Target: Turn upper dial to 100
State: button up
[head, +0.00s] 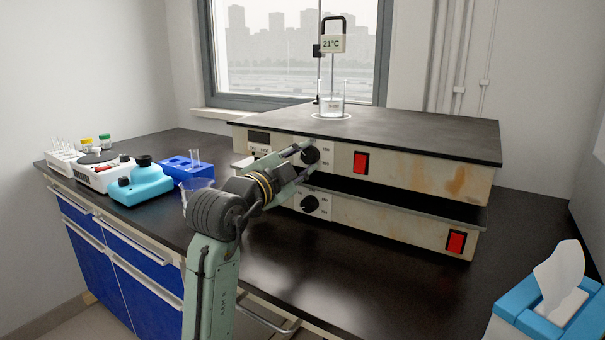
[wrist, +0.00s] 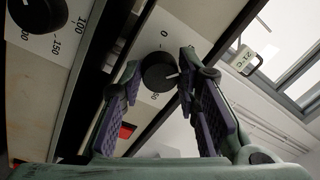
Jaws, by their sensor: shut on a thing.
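The upper dial (head: 311,156) is a round black knob on the front of the upper hot-plate unit. My gripper (head: 302,151) reaches it from the left in the head view. In the wrist view the same dial (wrist: 158,72) sits between the fingertips of my gripper (wrist: 160,64), which is shut on it. Scale marks 0 and 50 show beside it; the rest of the scale is hidden, and I cannot read its setting. The lower dial (head: 309,204) is on the unit below and also shows at the wrist view's upper left (wrist: 38,12).
Red switches sit right of the dials on the upper (head: 361,162) and lower unit (head: 456,242). A beaker (head: 332,109) with a 21°C thermometer stands on top. Blue lab devices (head: 144,183) and a blue rack (head: 187,165) stand left; a tissue box (head: 540,315) is front right.

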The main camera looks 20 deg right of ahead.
jog(key=m+b, duration=0.3)
jog(key=m, duration=0.1)
jog(key=shift+f+m, duration=0.1)
jog(key=shift+m, duration=0.3)
jog(key=shift+r+m+g+h+b, duration=0.2)
jog(key=shift+m+b, duration=0.3)
jog(key=shift+m, duration=0.85)
jog(key=shift+r+m+g+h+b, duration=0.15)
jog(key=shift+m+b, duration=0.35)
jog(key=shift+m, duration=0.85)
jog(key=shift+f, duration=0.1)
jog(key=o, duration=1.2)
jog(key=shift+c, duration=0.2)
jog(key=v, duration=1.2)
jog(key=shift+a, duration=0.1)
